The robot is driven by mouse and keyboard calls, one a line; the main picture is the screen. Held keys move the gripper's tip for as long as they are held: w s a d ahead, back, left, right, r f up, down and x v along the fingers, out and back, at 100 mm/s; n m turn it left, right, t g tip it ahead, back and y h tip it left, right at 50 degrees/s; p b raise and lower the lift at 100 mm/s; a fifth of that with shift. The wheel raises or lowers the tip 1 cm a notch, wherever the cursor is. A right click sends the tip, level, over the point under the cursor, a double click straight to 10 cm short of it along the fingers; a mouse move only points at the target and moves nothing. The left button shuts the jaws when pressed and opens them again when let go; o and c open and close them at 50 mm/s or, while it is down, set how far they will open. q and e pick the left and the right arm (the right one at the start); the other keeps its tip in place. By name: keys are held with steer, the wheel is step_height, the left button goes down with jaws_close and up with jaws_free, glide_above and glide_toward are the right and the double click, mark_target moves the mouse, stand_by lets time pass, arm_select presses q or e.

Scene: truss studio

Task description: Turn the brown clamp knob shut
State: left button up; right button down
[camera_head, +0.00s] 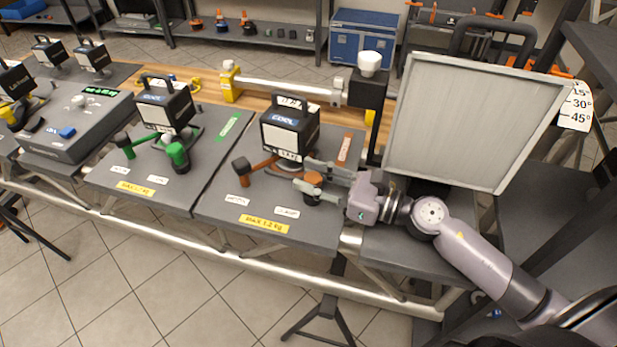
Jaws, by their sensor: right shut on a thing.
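The brown clamp knob (314,179) stands at the front right of a grey station plate (225,208). It has a brown top and a dark lower body. My right gripper (312,181) reaches in from the right, with its fingers on either side of the knob, shut on it. The fingers hide part of the knob, and I cannot tell how far it is turned. A brown handle (241,166) juts out to the left on the same plate, below a black lamp marked "COOL" (289,128). My left gripper is not in view.
A large pale panel (470,120) stands just behind my right arm. A similar plate to the left holds a green knob (178,156) and another black lamp (164,106). A silver truss rail (250,260) runs along the front. The tiled floor before it is mostly free.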

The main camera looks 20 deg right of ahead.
steer(key=c, duration=1.2)
jaws_free()
steer(key=shift+v, duration=3.8)
steer(key=shift+c, duration=0.4)
